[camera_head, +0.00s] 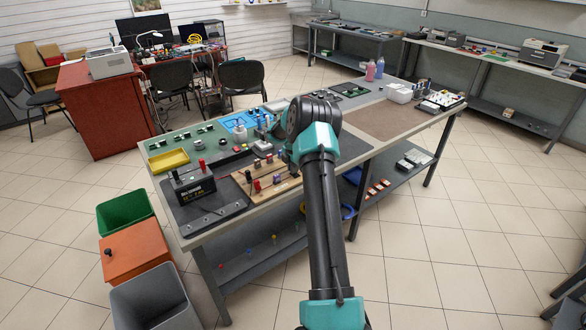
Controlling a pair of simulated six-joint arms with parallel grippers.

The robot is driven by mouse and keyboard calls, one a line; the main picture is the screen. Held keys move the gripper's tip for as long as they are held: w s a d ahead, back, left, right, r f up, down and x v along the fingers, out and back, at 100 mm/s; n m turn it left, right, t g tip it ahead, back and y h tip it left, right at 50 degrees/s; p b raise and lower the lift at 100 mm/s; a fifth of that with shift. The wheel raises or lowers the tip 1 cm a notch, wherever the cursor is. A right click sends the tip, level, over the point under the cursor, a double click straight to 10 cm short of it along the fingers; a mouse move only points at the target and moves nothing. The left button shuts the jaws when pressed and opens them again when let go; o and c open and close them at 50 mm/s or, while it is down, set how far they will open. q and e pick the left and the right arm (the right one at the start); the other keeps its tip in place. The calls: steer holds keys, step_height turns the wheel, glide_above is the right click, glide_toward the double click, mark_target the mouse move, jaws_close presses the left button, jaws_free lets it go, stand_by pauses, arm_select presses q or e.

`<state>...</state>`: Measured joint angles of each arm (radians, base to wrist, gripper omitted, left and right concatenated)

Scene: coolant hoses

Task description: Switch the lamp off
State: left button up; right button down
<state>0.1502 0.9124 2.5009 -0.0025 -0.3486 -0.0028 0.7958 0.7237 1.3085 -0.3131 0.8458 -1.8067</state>
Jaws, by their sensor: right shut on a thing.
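A wooden board (240,178) with small red, black and pale parts lies on the near side of the workbench. Which of these parts are the lamp and its switch is too small to tell, and so is whether the lamp is lit. A black battery-like box (196,191) with red and black posts stands to the left of the board. My right arm reaches up over the bench from the bottom. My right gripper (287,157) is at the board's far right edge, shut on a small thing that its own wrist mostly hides. My left gripper is not in view.
The workbench (384,136) also holds a yellow tray (168,161), a blue tray (238,121), bottles and a white box (399,93). Green, orange and grey bins (150,299) stand on the floor to the left. The brown mat (375,121) is clear.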

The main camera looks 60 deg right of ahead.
steer(key=shift+s+a+f, duration=0.2)
steer(key=shift+a+f, duration=0.1)
steer(key=shift+f, duration=0.45)
steer(key=shift+s+a, duration=0.2)
steer(key=shift+s, duration=0.45)
steer(key=shift+r, duration=0.1)
step_height(320, 180, up, 15)
steer(key=shift+r, duration=0.15)
steer(key=shift+d, duration=0.1)
steer(key=shift+s+t, duration=0.25)
steer(key=shift+t, duration=0.15)
